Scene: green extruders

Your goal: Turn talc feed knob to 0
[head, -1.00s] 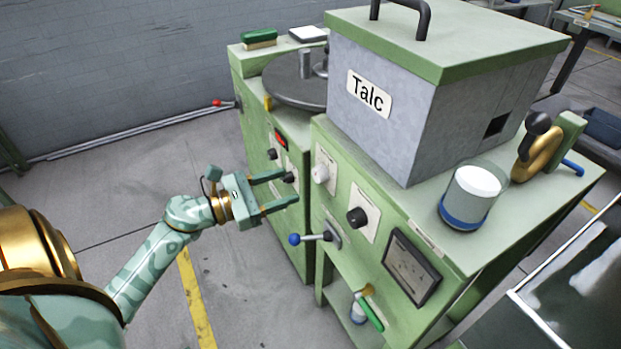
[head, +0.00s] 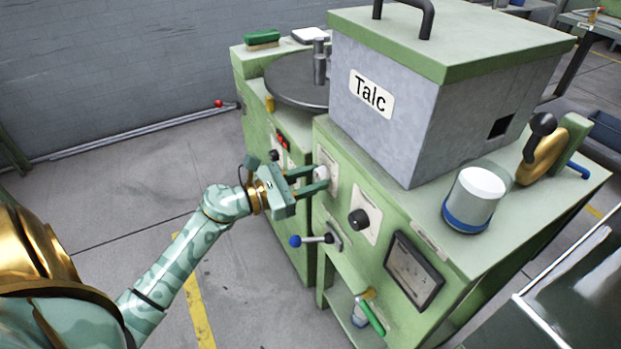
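My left gripper (head: 320,176) is at the front of the green talc machine (head: 400,235), under the grey hopper marked "Talc" (head: 372,93). Its two fingers are apart, one above and one below a white knob (head: 321,173) on a pale label plate. The fingers partly cover this knob, and I cannot tell whether they touch it. A black knob (head: 359,219) sits on a second plate to the lower right, clear of the gripper. The writing on both plates is too small to read. My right gripper is not in view.
A blue-tipped lever (head: 296,241) sticks out below the gripper. A dark gauge panel (head: 413,271) and a green-handled valve (head: 370,316) are lower right. A second green machine with a turntable (head: 297,84) stands behind left. The floor at left is clear.

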